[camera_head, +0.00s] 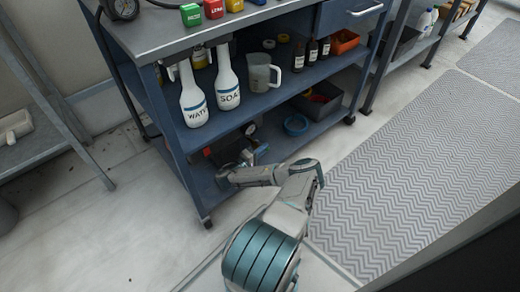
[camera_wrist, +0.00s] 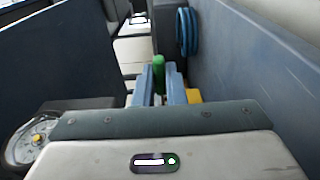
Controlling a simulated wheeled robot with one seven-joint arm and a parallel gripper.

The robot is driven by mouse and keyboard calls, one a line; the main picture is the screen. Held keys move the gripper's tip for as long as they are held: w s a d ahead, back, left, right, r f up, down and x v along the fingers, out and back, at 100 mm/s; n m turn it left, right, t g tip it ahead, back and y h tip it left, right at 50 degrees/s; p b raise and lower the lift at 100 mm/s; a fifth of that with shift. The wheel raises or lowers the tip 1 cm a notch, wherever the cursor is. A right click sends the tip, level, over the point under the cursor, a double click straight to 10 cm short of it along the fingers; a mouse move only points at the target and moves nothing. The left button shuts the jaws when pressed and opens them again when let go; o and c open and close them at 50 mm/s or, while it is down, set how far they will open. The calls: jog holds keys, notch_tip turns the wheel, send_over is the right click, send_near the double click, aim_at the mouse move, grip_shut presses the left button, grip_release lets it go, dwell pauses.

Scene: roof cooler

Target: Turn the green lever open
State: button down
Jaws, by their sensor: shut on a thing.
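The green lever (camera_wrist: 158,68) stands upright in the wrist view, between the two blue fingers of my gripper (camera_wrist: 160,88). My gripper is shut on the lever, whose top shows above the fingertips. The lever's lower part and what it is mounted on are hidden behind the fingers and the gripper body. In the head view my gripper (camera_head: 259,151) reaches into the lower shelf of the blue cart, near a small gauge. The lever cannot be made out there.
A round gauge (camera_wrist: 30,140) is close at left in the wrist view. A blue hose coil (camera_head: 296,124) and a dark bin (camera_head: 318,100) stand farther along the lower shelf (camera_head: 283,143). The upper shelf, with bottles and a jug (camera_head: 261,73), is overhead.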

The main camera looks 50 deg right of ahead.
jog(key=shift+s+d, duration=0.1)
jog(key=c, duration=1.5)
grip_release()
